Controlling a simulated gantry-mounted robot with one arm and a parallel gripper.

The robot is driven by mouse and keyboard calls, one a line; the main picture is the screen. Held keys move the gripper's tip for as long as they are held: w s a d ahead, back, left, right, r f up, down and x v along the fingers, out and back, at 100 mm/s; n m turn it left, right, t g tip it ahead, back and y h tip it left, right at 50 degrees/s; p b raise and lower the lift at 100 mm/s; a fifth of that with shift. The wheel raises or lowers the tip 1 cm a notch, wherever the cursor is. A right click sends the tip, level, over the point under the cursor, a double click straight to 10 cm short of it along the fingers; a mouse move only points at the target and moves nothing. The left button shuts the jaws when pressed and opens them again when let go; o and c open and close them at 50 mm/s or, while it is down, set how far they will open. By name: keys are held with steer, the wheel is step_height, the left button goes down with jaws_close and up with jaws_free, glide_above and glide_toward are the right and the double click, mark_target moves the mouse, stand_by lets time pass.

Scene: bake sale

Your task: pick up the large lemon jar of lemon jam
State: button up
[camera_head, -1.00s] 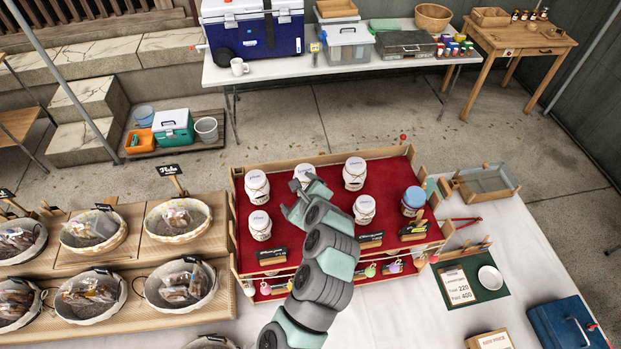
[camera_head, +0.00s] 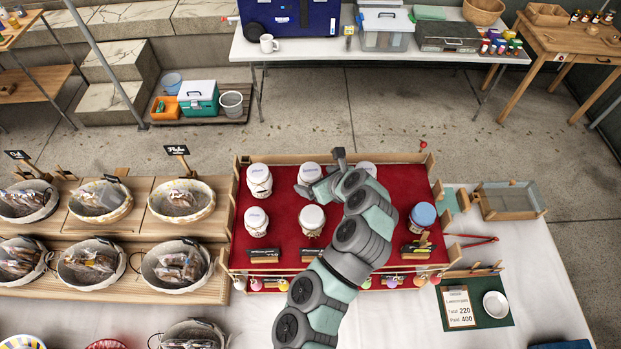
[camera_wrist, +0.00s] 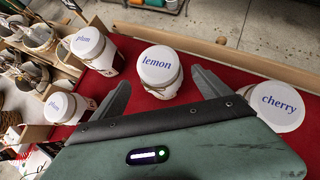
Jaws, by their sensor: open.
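The lemon jar (camera_wrist: 160,70) is white with a round white lid reading "lemon" and twine round its neck. It stands upright on the red cloth, just beyond and between my fingers in the wrist view. In the head view it appears to be the middle jar of the back row (camera_head: 310,173). My gripper (camera_head: 321,174) is open beside that jar, to its right and front; the fingers also show in the wrist view (camera_wrist: 165,88). The jar is not gripped. I cannot tell whether a finger touches it.
Plum jars (camera_wrist: 88,48) stand left of the lemon jar, a cherry jar (camera_wrist: 276,106) to its right. Another jar (camera_head: 312,218) stands in front and a blue-lidded jar (camera_head: 423,214) at right. A wooden rail (camera_wrist: 250,60) runs behind. My arm hides part of the red display (camera_head: 400,190).

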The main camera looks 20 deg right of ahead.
steer(key=shift+p+x, duration=0.95)
steer(key=shift+x, duration=1.6)
steer(key=shift+d+f, duration=0.1)
jaws_close()
